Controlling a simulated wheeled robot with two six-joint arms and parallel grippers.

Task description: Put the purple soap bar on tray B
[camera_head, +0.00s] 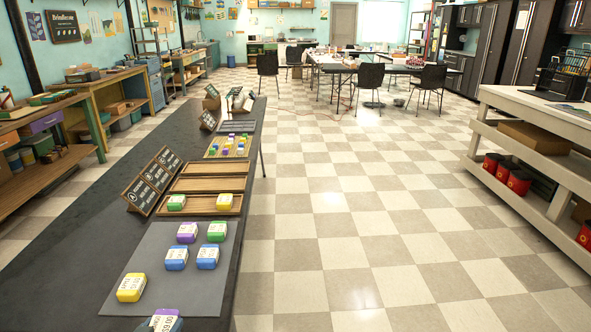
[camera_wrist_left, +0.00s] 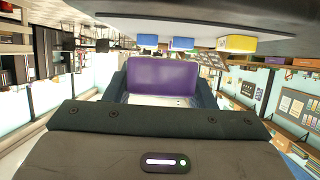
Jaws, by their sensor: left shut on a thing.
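My left gripper (camera_wrist_left: 162,88) is shut on a purple soap bar (camera_wrist_left: 163,76), which sits between its fingers. The held bar also shows at the bottom edge of the head view (camera_head: 164,319), over the near end of the grey mat. Another purple bar (camera_head: 187,232) lies on the mat (camera_head: 222,284). Three wooden trays stand in a row beyond it: a near tray (camera_head: 208,211) holding one green and one yellow bar, an empty middle tray (camera_head: 207,185), and an empty far tray (camera_head: 215,170). Their letters are too small to read. My right gripper is out of view.
On the mat also lie a green bar (camera_head: 217,231), two blue bars (camera_head: 177,258) (camera_head: 208,256) and a yellow bar (camera_head: 131,287). Dark signs (camera_head: 141,194) lean along the trays' left side. A small sample board (camera_head: 229,146) stands behind. The dark table (camera_head: 75,250) is clear at left.

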